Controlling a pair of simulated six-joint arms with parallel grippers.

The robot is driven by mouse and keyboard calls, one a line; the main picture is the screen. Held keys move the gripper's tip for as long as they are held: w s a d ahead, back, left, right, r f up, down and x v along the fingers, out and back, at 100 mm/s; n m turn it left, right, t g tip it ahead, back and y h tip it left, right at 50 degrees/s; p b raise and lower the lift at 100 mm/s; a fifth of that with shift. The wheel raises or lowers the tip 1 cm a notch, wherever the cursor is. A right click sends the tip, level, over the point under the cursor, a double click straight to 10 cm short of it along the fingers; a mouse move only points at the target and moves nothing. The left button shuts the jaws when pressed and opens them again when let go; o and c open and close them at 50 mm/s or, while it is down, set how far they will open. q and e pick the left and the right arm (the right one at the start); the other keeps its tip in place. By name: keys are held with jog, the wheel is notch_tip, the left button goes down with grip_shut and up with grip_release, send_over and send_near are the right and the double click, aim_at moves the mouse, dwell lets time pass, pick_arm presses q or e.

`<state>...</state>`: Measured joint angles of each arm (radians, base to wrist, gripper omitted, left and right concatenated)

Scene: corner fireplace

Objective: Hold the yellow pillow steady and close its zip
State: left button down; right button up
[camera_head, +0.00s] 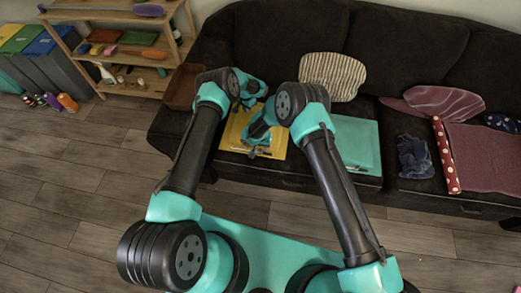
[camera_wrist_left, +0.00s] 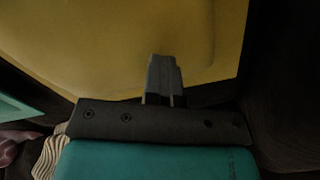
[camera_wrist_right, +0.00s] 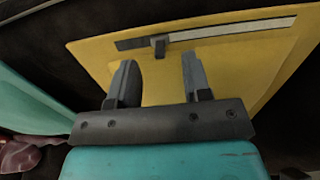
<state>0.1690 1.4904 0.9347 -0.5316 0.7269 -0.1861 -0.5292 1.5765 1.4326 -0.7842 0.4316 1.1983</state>
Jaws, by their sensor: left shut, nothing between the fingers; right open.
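The yellow pillow (camera_head: 233,124) lies flat on the dark sofa seat, partly hidden by my arms. In the right wrist view the pillow (camera_wrist_right: 235,75) shows a straight zip strip (camera_wrist_right: 230,31) near its edge, dark on the left and pale grey on the right. A small dark zip slider (camera_wrist_right: 159,45) sits where the two shades meet. My right gripper (camera_wrist_right: 160,76) is open and empty, its fingers spread short of the slider. My left gripper (camera_wrist_left: 162,60) is shut and empty over the pillow's side in the left wrist view; contact cannot be told.
A teal flat cushion (camera_head: 357,143) lies right of the pillow, with a striped cushion (camera_head: 333,75) behind. Dark blue cloth (camera_head: 414,157) lies farther right.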

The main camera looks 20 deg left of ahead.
aim_at(261, 150)
jog(key=shift+f, duration=1.8)
jog(key=shift+c, duration=0.3)
grip_shut()
